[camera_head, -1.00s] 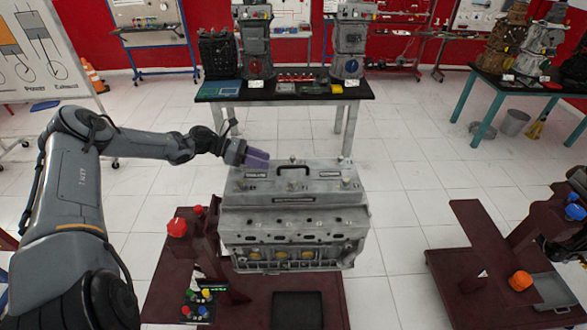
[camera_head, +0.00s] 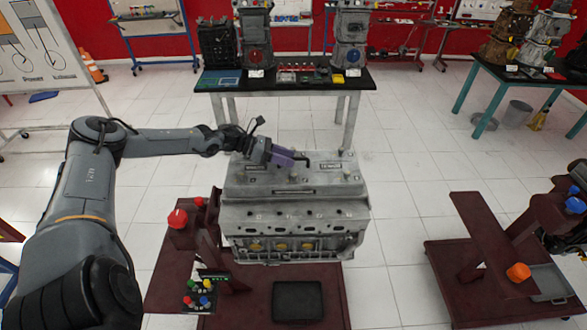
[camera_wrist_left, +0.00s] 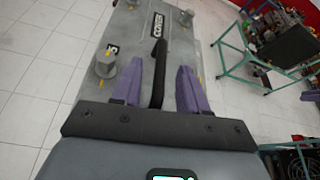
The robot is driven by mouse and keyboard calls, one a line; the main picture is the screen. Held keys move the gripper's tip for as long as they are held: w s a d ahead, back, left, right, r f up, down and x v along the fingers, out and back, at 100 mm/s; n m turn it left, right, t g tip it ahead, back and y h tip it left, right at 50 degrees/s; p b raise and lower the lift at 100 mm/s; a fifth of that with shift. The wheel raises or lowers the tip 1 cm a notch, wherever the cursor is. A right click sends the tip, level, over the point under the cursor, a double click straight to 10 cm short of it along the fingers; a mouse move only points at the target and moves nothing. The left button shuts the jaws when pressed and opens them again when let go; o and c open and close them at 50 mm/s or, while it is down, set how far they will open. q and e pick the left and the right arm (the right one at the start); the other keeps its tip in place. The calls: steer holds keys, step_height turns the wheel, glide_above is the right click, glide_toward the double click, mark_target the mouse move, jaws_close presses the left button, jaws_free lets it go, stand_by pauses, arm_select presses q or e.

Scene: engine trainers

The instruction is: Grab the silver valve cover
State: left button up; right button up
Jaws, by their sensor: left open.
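The silver valve cover (camera_head: 325,182) sits on top of the grey engine block (camera_head: 290,225) in the head view. It also shows in the left wrist view (camera_wrist_left: 92,60), with bolts and a black handle (camera_wrist_left: 158,70) on top. My left gripper (camera_head: 298,158) is over the cover at the handle. In the left wrist view its two purple fingers (camera_wrist_left: 160,82) stand open on either side of the handle, with gaps to it. Whether they touch the cover cannot be told. In the head view the gripper hides most of the handle. My right gripper is not in view.
The engine hangs on a dark red stand (camera_head: 185,265) with a red knob (camera_head: 177,219). A black tray (camera_head: 297,300) lies below on its base. Another red stand (camera_head: 480,235) is at right. A black-topped table (camera_head: 285,88) with engines is behind. White floor is free between.

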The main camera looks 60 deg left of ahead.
arm_select(q)
steer(key=shift+x, duration=1.25)
steer(key=shift+c, duration=0.3)
jaws_close()
steer(key=shift+r, duration=0.2)
